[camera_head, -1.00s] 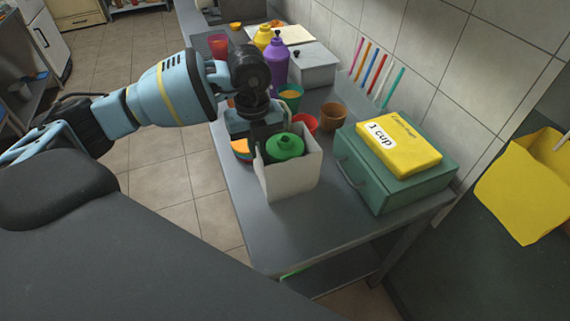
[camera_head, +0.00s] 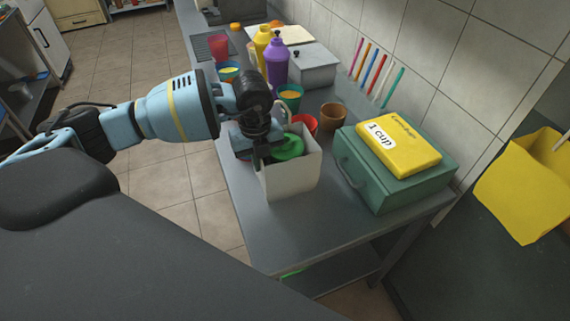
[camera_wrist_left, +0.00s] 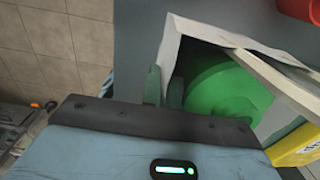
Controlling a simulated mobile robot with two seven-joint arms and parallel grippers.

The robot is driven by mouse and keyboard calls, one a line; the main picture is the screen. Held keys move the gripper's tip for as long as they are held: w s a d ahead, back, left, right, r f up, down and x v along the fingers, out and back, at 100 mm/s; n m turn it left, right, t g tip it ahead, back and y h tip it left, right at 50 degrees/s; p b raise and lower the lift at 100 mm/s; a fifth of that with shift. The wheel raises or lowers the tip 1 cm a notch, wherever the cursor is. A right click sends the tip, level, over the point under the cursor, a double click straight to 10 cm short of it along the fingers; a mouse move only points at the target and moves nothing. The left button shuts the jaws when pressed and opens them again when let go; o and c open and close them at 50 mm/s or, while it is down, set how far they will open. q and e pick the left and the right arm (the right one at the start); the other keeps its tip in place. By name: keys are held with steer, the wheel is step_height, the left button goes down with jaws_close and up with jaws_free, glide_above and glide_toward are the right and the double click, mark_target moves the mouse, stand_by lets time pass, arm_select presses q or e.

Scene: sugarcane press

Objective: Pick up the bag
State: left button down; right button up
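A white, open-topped, box-shaped bag (camera_head: 291,176) stands upright on the grey counter, with a green bottle (camera_head: 291,146) inside; they also show in the left wrist view as a white rim (camera_wrist_left: 172,38) and a green round top (camera_wrist_left: 222,96). My left gripper (camera_head: 258,160) points down at the bag's left side. In the left wrist view its two fingers (camera_wrist_left: 164,88) are close together, with the bag's left wall running between them. I cannot tell whether they press on it. My right gripper is not in view.
A green box (camera_head: 388,178) with a yellow "1 cup" packet (camera_head: 400,143) on top stands right of the bag. Several cups, a yellow bottle (camera_head: 262,45) and a purple bottle (camera_head: 277,66) stand behind. The counter's front (camera_head: 262,240) is clear.

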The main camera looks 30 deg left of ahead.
arm_select(q)
steer(key=shift+r, duration=0.15)
steer(key=s+d+r, duration=0.2)
steer(key=s, duration=0.5)
steer(key=s+d+r, duration=0.2)
steer(key=s+d, duration=0.1)
steer(key=s, duration=0.5)
steer(key=shift+d+r, duration=0.15)
steer(key=shift+r, duration=0.25)
